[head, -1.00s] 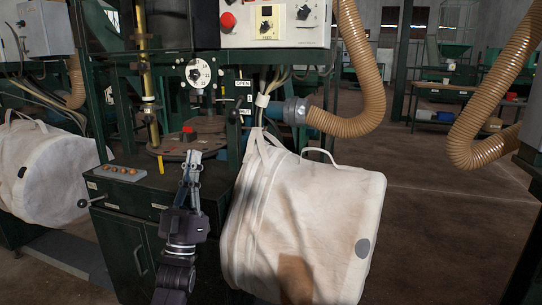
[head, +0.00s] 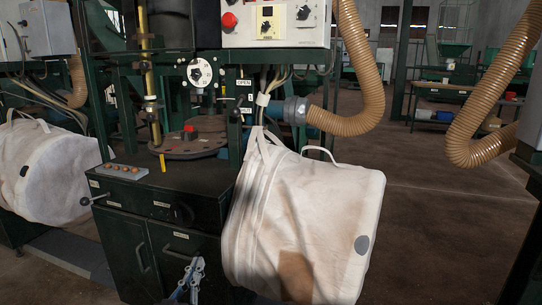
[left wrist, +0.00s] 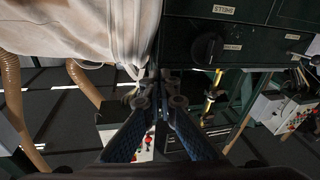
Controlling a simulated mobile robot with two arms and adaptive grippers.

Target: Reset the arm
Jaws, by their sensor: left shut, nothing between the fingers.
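My left gripper (head: 191,277) shows at the bottom of the head view, in front of the dark green cabinet and left of the hanging bag. It is shut with nothing between its fingers. In the left wrist view its two blue-sided fingers (left wrist: 160,90) meet at the tips. The white bulk bag (head: 305,220) hangs from the machine, tilted, with a strap loop at its top. It also fills the upper left of the left wrist view (left wrist: 70,30). The left arm is mostly below the head view's edge. My right gripper is not in view.
The dark green cabinet (head: 170,237) stands close behind my left gripper, with a round turntable (head: 188,147) on top. A second white bag (head: 42,170) hangs at the left. Ribbed hoses (head: 362,75) hang at the right. Open floor (head: 440,220) lies right of the bag.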

